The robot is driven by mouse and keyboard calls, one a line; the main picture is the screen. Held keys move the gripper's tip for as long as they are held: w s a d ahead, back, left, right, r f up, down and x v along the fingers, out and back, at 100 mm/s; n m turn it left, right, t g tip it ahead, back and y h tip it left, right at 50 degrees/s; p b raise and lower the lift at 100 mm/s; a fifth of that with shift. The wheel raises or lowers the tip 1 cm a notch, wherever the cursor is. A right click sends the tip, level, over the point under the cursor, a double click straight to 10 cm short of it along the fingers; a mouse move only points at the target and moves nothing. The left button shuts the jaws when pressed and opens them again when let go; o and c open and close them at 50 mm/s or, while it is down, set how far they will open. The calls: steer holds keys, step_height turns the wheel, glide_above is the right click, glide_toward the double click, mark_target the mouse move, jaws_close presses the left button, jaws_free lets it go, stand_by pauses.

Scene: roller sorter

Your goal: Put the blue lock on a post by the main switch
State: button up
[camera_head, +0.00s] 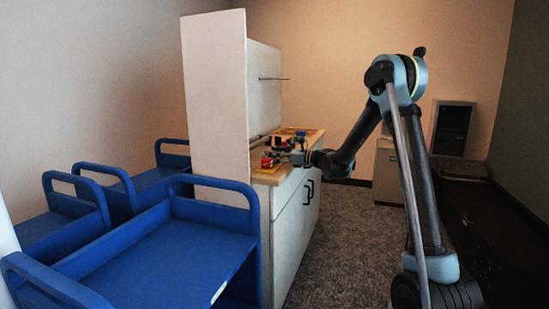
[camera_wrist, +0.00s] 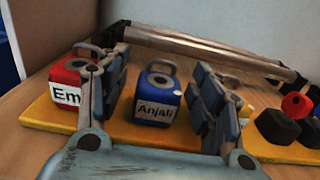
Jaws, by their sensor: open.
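The blue lock (camera_wrist: 158,96) has a grey shackle and a white label reading "Anjali". It sits upright on a yellow board (camera_wrist: 125,132) on the counter. My gripper (camera_wrist: 160,95) is open, with one finger to each side of the blue lock; I cannot tell whether either finger touches it. A red lock (camera_wrist: 66,80) labelled "Em…" stands to the left, partly hidden by the left finger. In the head view my gripper (camera_head: 298,158) is low over the wooden counter top (camera_head: 272,176). No post or main switch can be made out.
A metal bar (camera_wrist: 205,47) runs behind the locks. A tall white panel (camera_head: 217,100) stands at the counter's near end. Blue carts (camera_head: 160,262) fill the left; carpet lies open right of the cabinet.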

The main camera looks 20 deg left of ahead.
steer(key=shift+d, duration=0.1)
steer(key=d, duration=1.1)
steer(key=s+d+n+h, duration=0.4)
steer(key=s+d+n, duration=0.1)
steer(key=s+d, duration=0.35)
steer(key=s+d+f+n+h, duration=0.4)
steer(key=s+d+f, duration=0.1)
steer(key=s+d, duration=0.5)
steer(key=s+d+f+n+h, duration=0.5)
steer(key=s+d+f, duration=0.1)
steer(key=s+d, duration=0.5)
steer(key=s+d+f+n+t+h, duration=0.1)
steer(key=s+d+f+n+h, duration=0.4)
steer(key=s+d, duration=0.6)
steer(key=shift+s+f, duration=0.4)
steer(key=shift+s, duration=0.3)
steer(key=shift+d, duration=0.1)
